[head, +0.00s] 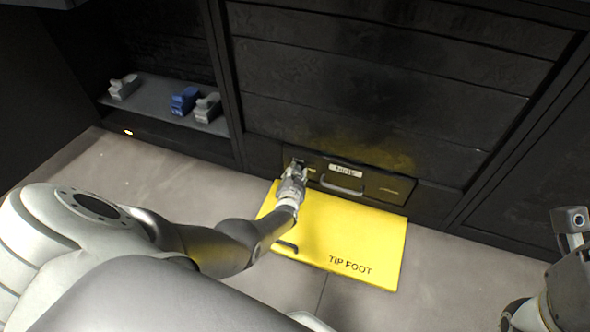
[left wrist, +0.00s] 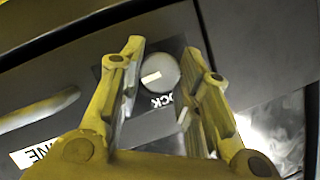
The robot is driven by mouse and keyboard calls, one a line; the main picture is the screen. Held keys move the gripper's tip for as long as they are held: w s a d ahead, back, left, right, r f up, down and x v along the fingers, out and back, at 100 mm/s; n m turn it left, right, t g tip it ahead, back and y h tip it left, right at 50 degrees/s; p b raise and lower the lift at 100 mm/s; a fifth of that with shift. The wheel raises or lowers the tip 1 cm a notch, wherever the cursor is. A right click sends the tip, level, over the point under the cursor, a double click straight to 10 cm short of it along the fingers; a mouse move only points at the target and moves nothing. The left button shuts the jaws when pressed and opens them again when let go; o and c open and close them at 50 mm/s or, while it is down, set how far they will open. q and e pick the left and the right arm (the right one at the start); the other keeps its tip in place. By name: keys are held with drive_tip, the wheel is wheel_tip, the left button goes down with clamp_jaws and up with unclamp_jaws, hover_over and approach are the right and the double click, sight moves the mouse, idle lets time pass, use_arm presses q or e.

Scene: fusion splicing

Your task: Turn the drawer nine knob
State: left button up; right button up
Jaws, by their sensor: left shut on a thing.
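The drawer nine front (head: 375,186) is a dark panel at the bottom of the black cabinet, with a label (head: 345,170) and a bar handle (head: 342,186). My left gripper (head: 296,165) is at its left end, shut on the knob. In the left wrist view the round grey knob (left wrist: 160,72) with a pale mark lies between the two fingers of the gripper (left wrist: 163,75). Lettering ending in "OCK" shows beside it, upside down. In the head view the gripper mostly hides the knob. My right arm shows at the right edge, but its fingers do not.
A yellow panel (head: 345,240) marked "TIP FOOT" lies low in front of the drawer, under my left forearm. A shelf (head: 155,95) at the left holds grey and blue blocks. Grey floor lies bare on both sides of the panel.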

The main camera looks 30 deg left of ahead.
use_arm(q)
drive_tip(key=shift+w+d+m, duration=0.1)
drive_tip(key=shift+m, duration=0.2)
drive_tip(key=shift+y, duration=0.3)
drive_tip(key=o, duration=1)
drive_tip(key=shift+s+d, duration=0.1)
drive_tip(key=shift+s, duration=0.1)
